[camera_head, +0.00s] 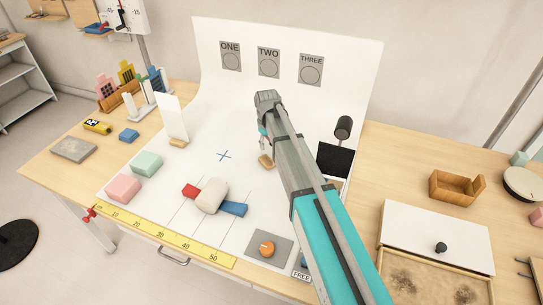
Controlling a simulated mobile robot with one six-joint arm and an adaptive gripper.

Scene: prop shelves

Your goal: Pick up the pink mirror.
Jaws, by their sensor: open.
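I cannot make out a pink mirror with certainty. A pink rounded block (123,187) lies at the front left of the white sheet, and its surface looks matte. A pink cut-out shape (105,86) stands in a wooden holder at the back left. Part of another pink thing (537,217) shows at the right edge. My arm reaches from the bottom right up over the middle of the white sheet. What lies directly behind the arm is hidden too.
A white upright card (172,118) and a black panel (335,160) stand on the white sheet (150,215). A beige block (212,196) rests by red and blue pieces. A wooden box (457,187) and a sand tray (425,280) are right. The sheet's middle left is mostly clear.

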